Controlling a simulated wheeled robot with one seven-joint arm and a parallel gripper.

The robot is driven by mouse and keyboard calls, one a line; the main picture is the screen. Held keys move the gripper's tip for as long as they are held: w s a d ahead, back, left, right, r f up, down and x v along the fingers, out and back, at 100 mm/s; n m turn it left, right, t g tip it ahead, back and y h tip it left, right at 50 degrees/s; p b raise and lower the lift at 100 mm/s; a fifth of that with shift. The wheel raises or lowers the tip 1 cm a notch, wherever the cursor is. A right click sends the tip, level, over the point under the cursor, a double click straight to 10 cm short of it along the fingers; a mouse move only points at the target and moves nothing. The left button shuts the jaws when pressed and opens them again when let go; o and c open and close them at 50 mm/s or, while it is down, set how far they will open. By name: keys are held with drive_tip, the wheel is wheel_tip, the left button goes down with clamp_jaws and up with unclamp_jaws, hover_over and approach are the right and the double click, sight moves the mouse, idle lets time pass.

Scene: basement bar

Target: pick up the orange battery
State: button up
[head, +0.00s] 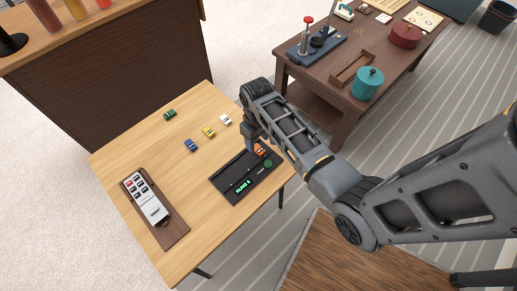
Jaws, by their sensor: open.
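The orange battery (260,149) is a small orange block at the upper right end of a black tray-like device (229,190) with green lit marks. The device lies on the light wooden table (196,228). My gripper (252,143) is open and points down right beside the orange battery, covering part of it. I cannot tell whether the fingers touch it or straddle it. Other small blocks lie on the table: green (169,114), blue (190,145), yellow (209,132) and white (226,120).
A remote-like device (147,200) lies on a dark board (174,234) at the table's left. A dark brown table (305,77) behind my arm carries a teal pot (368,84), a red pot (405,35) and other items. A bar counter (110,65) stands at the upper left.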

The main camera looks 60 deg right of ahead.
sight(258, 148)
drive_tip(key=f, duration=0.4)
drive_tip(key=shift+s+f, duration=0.15)
drive_tip(key=shift+s, duration=0.05)
clamp_jaws()
idle(0.3)
